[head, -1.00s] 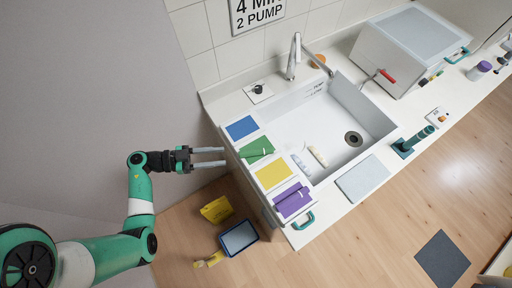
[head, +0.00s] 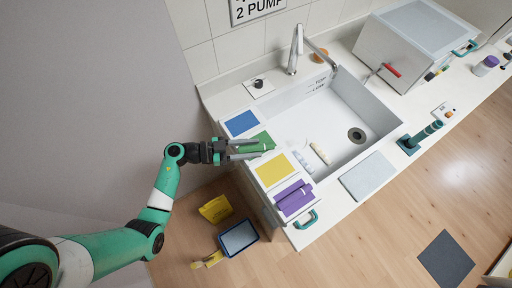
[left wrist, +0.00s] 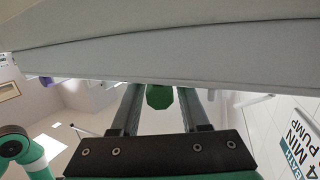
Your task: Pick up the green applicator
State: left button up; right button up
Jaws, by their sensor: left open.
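The green applicator (head: 266,144) lies on the green card, in the row of coloured cards along the left side of the sink. My left gripper (head: 257,149) is open, with its two fingers over the green card and close to the applicator. The fingers hide part of the card and applicator in the head view. In the left wrist view a green end, likely the applicator (left wrist: 159,97), shows between the two fingers (left wrist: 160,105). I cannot tell whether the fingers touch it. My right gripper is not in view.
A blue card (head: 241,123) lies behind, and a yellow card (head: 273,170) and a purple cloth-like item (head: 294,197) lie in front. The white sink (head: 335,125) is to the right, with a tap (head: 296,48). A yellow sign (head: 215,209) and a blue tray (head: 239,238) are on the floor.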

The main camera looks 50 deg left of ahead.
aim_at(252, 147)
pick_arm(q)
grip_shut()
dwell(0.4)
jog(key=shift+r+p, duration=0.4)
jog(key=shift+r, duration=0.2)
notch_tip(252, 147, up, 3)
jog(key=shift+f+p, duration=0.1)
jog(key=shift+p, duration=0.75)
jog(key=w+d+r+p, duration=0.6)
jog(key=w+d+r, duration=0.3)
jog(key=d, duration=0.1)
jog(key=shift+w, duration=0.35)
